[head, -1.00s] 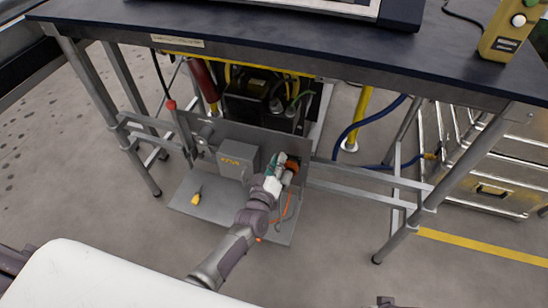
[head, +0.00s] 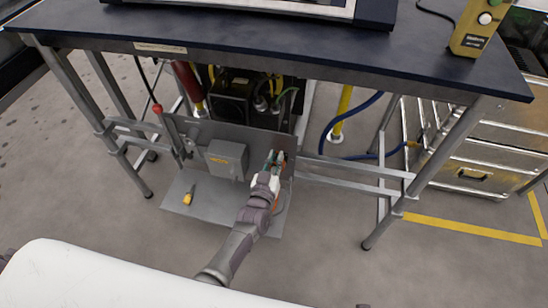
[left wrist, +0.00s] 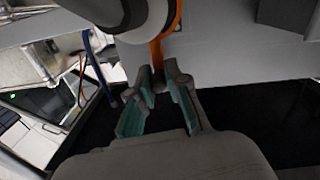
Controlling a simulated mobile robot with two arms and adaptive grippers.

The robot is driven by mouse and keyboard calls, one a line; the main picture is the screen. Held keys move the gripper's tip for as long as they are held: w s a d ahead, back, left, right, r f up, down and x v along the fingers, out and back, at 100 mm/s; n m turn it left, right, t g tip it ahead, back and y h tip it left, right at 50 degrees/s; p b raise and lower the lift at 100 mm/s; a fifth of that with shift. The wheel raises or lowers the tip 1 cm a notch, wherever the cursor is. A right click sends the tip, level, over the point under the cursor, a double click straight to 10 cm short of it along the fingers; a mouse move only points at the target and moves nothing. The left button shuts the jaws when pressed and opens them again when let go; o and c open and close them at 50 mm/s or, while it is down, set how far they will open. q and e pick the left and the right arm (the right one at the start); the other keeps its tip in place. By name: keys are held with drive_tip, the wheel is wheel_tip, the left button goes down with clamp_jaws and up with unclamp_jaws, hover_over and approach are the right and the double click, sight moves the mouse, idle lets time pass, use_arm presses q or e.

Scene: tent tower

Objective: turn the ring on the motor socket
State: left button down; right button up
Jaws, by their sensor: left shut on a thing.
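My left gripper (head: 277,159) is at the right end of the grey upright panel under the bench, where the motor socket is. Its teal-padded fingers also show in the left wrist view (left wrist: 157,84). They are shut on a small part at the socket, seemingly the ring, which the fingers mostly hide. An orange strip (left wrist: 158,52), seemingly a cable, runs to the fingertips in the left wrist view. A pale and dark round body (left wrist: 135,18) is just above them. My right gripper is not in view.
A grey box (head: 226,158) is on the panel left of my gripper. A yellow item (head: 188,198) lies on the metal base plate (head: 220,213). The bench top (head: 300,45) overhangs above. Bench legs stand at both sides; a blue hose (head: 330,130) is to the right.

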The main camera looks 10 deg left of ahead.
use_arm(q)
drive_tip(key=shift+d, duration=0.25)
drive_tip(key=c, duration=1.2)
unclamp_jaws()
drive_tip(key=shift+o, duration=0.2)
drive_tip(key=shift+s+a, duration=0.1)
drive_tip(key=shift+s+f, duration=0.1)
drive_tip(key=shift+s, duration=0.2)
drive_tip(key=s, duration=1.1)
drive_tip(key=shift+s+a, duration=0.15)
drive_tip(key=shift+a, duration=0.25)
